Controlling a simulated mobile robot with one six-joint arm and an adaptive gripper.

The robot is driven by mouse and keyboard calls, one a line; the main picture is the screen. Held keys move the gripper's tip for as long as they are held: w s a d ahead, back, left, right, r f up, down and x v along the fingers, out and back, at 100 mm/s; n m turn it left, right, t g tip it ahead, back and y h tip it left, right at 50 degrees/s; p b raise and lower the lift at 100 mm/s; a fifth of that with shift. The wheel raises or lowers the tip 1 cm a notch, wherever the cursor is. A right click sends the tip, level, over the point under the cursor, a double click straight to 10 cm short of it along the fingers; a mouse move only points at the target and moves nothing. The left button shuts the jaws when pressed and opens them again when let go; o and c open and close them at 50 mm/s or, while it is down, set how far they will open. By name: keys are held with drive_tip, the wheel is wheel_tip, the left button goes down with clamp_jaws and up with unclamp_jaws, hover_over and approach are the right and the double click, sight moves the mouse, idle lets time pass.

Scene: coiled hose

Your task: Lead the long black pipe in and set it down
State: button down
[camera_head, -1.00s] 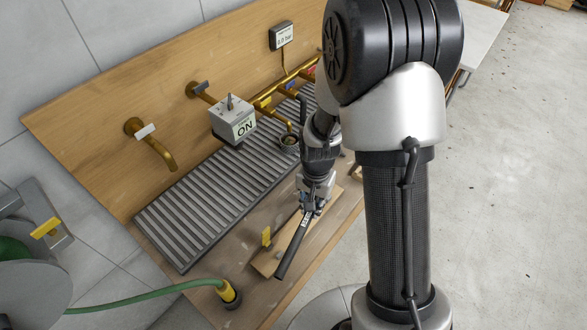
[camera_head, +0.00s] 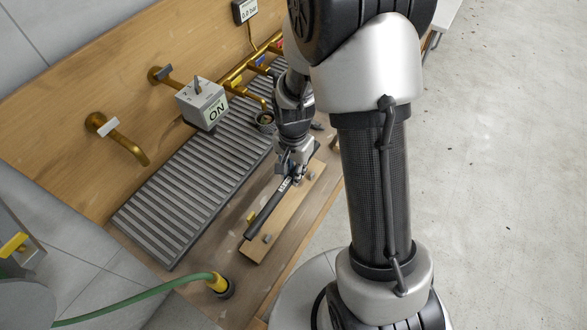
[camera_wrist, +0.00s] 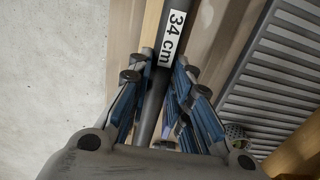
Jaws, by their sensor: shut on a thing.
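The long black pipe (camera_head: 267,209) lies in line with a pale wooden board (camera_head: 283,219) on the bench and is over it. A white label reading "34 cm" shows on the pipe (camera_wrist: 177,22) in the wrist view. My gripper (camera_head: 291,172) is shut on the pipe, with blue-padded fingers on both sides of it in the wrist view (camera_wrist: 160,92). Small grey pegs (camera_head: 267,238) and a yellow tab (camera_head: 251,217) are at the board's near end. I cannot tell whether the pipe touches the board. My gripper hides part of the pipe.
A slatted grey drain grate (camera_head: 185,210) runs along the bench on the left. Brass taps (camera_head: 125,140) and a grey box marked "ON" (camera_head: 203,103) stick out from the wooden back panel. A green hose (camera_head: 130,303) ends in a yellow fitting (camera_head: 218,284) at the near edge.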

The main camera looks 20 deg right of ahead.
sight(293, 194)
drive_tip(key=shift+f+b, duration=3.2)
drive_tip(key=shift+f, duration=1.3)
drive_tip(key=c, duration=1.4)
unclamp_jaws()
drive_tip(key=shift+o, duration=0.2)
drive_tip(key=shift+r, duration=0.15)
drive_tip(key=shift+r+p, duration=1.4)
drive_tip(key=shift+r, duration=1.5)
